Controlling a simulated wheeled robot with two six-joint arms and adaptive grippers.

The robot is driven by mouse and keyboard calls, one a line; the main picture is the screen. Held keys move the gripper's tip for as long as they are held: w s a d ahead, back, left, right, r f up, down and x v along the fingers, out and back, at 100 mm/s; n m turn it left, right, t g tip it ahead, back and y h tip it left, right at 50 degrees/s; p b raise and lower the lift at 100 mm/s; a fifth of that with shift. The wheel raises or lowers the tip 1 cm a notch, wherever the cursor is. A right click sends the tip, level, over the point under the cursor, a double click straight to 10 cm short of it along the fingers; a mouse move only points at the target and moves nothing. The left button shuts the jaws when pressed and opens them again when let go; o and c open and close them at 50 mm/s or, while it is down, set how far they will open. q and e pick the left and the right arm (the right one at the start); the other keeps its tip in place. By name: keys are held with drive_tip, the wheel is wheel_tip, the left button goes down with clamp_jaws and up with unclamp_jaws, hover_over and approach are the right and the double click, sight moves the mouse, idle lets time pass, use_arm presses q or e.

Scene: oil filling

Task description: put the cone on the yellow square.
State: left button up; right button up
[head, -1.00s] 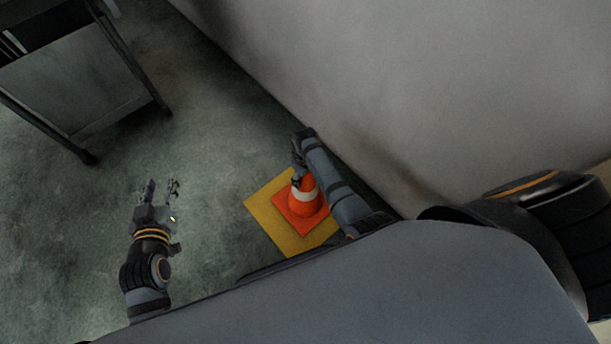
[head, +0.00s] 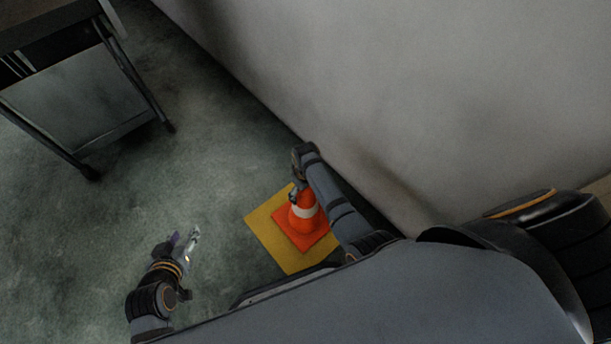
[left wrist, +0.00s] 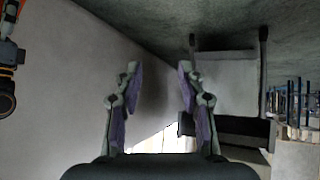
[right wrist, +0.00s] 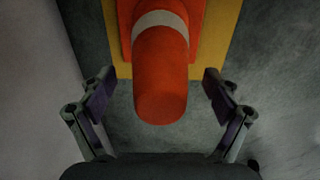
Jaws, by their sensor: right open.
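The orange cone (head: 303,222) with a white band stands upright on the yellow square (head: 268,236) on the floor. Its base lies within the square, toward the right side in the head view. In the right wrist view the cone (right wrist: 160,75) points its tip toward my right gripper (right wrist: 160,95), whose fingers are open on either side of the tip and apart from it. In the head view my right gripper (head: 294,196) is at the cone's top, partly hidden by my arm. My left gripper (head: 184,242) is open and empty, left of the square; its spread fingers show in the left wrist view (left wrist: 158,85).
A pale wall (head: 400,90) runs close beside the cone and my right arm. A dark cart (head: 85,95) stands at the upper left. The floor between the cart and the square is clear.

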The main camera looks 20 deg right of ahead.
wheel_tip(320, 180, up, 5)
drive_tip(key=p, duration=0.2)
drive_tip(key=shift+f+p, duration=0.15)
drive_tip(key=shift+p, duration=0.2)
wheel_tip(320, 180, up, 6)
drive_tip(key=shift+f+p, duration=0.2)
drive_tip(key=shift+p, duration=0.95)
use_arm(q)
drive_tip(key=s+f+g, duration=0.2)
drive_tip(key=s+g, duration=0.5)
drive_tip(key=s, duration=0.2)
drive_tip(key=shift+s+a, duration=0.25)
drive_tip(key=shift+a, duration=0.1)
use_arm(e)
drive_tip(key=s+d+r+m+t, duration=0.1)
drive_tip(key=s+d+r, duration=0.1)
drive_tip(key=s, duration=0.7)
drive_tip(key=s+d+r+m+t, duration=0.2)
drive_tip(key=s+d, duration=0.1)
drive_tip(key=s, duration=0.5)
drive_tip(key=shift+s+r+y, duration=0.15)
drive_tip(key=shift+s+y, duration=0.25)
